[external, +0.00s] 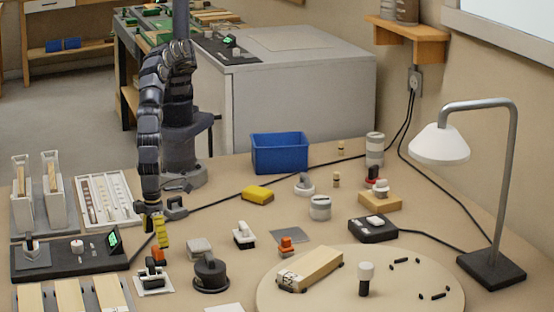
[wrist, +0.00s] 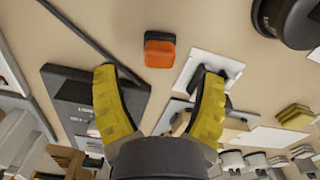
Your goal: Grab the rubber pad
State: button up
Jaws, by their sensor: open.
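A small orange block with a black upper part (external: 158,254) is on the bench below my gripper (external: 162,240); it looks like the rubber pad, though I cannot be sure. In the wrist view the block (wrist: 159,50) lies ahead of the gap between my gripper's yellow fingers (wrist: 158,73). The fingers are spread with nothing between them. The block is not between the fingertips. In the external view the fingers stand just above and behind the block, and the exact gap is hard to judge.
A dark panel (external: 60,262) lies left of the block. A white-and-black fixture (external: 154,281) is close in front, and a black round device (external: 210,274) is to the right. A yellow block (external: 257,194) and a blue bin (external: 280,154) are farther back.

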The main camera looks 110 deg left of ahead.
aim_at(157, 247)
notch_tip(157, 247, down, 4)
jog(key=shift+f, duration=0.15)
jog(key=c, duration=1.2)
